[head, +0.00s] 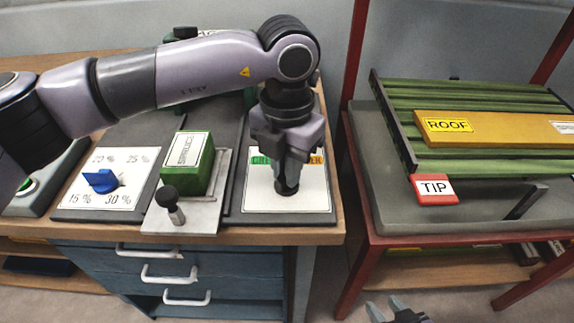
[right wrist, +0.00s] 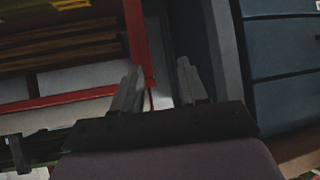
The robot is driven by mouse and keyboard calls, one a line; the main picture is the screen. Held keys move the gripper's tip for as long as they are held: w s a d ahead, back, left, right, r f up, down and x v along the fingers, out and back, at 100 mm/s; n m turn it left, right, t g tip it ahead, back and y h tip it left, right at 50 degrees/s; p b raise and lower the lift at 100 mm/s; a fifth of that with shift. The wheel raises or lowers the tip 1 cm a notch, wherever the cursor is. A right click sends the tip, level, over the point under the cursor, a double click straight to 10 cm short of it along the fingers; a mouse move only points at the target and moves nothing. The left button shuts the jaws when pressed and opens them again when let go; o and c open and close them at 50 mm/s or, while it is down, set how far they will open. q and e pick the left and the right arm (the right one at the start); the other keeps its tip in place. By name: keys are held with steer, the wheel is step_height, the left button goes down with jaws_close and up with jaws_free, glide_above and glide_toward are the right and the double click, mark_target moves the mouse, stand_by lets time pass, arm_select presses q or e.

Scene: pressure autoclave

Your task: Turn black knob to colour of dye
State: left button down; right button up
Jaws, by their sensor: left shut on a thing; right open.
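My left gripper (head: 288,180) points down at the right-hand panel and is shut on the black knob (head: 287,188). The knob's lower end shows below the fingers; its pointing direction is hidden. Its white plate (head: 310,200) has a green label and an orange label along the top edge, mostly covered by the gripper. A green block marked SPRUCE (head: 187,163) stands on a grey plate left of the knob panel. My right gripper (head: 394,309) is open and empty, low at the bottom edge; it also shows in the right wrist view (right wrist: 158,82).
A blue knob (head: 102,181) sits on a percent dial at the left. A small black-topped handle (head: 168,197) stands before the green block. A red-framed table at the right bears green slats, a yellow ROOF board (head: 490,130) and a TIP tag (head: 434,189). Blue drawers are below the bench.

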steer(key=shift+f, duration=0.15)
arm_select(q)
steer(key=n+b, duration=0.2)
steer(key=n, duration=0.2)
steer(key=shift+f+b, duration=0.1)
steer(key=shift+b, duration=0.2)
steer(key=n+b, duration=0.1)
steer(key=n, duration=0.1)
steer(key=shift+n, duration=0.4)
steer(key=n+b, duration=0.2)
steer(key=n, duration=0.2)
steer(key=shift+a+n+b, duration=0.1)
steer(key=shift+n+b, duration=0.7)
steer(key=shift+n, duration=0.7)
arm_select(e)
steer(key=shift+w+a+f, duration=0.15)
steer(key=shift+a+f, duration=0.05)
steer(key=shift+f, duration=1.2)
steer(key=shift+w+a+f, duration=0.1)
steer(key=shift+a+f, duration=0.1)
steer(key=shift+f, duration=1.2)
arm_select(q)
steer(key=shift+r, duration=0.2)
arm_select(e)
steer(key=shift+s+f, duration=0.1)
arm_select(q)
steer(key=c, duration=1.1)
jaws_free()
steer(key=shift+c, duration=0.2)
